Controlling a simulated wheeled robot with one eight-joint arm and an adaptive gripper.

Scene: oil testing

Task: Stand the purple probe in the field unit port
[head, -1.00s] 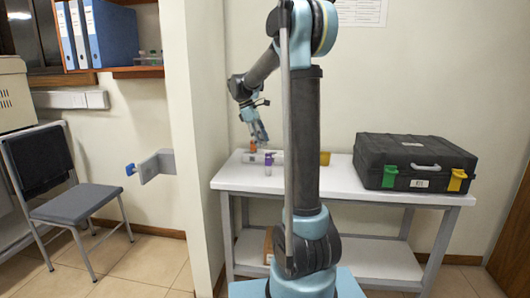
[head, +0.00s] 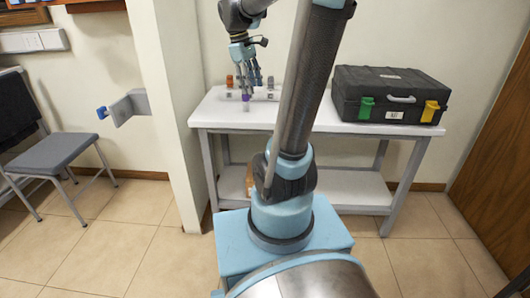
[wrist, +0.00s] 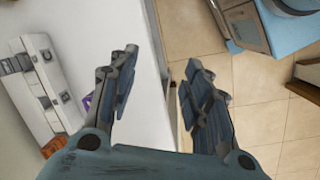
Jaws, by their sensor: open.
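The purple probe (head: 246,98) shows as a small purple top over a paler lower part, in front of the field unit near the table's left end. In the wrist view only a sliver of purple (wrist: 87,103) shows beside my left finger. The pale grey field unit (head: 267,93) lies behind it; in the wrist view the unit (wrist: 40,88) is at far left, with dark ports along it. My gripper (head: 252,84) is open and empty, close above and behind the probe in the picture. Its spread fingers (wrist: 158,68) straddle the table's edge in the wrist view.
An orange item (head: 230,81) stands at the unit's left. A black case (head: 388,96) with green and yellow latches fills the table's right. The white table (head: 305,117) is clear in front. A wall stub (head: 168,90) rises left of the table.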

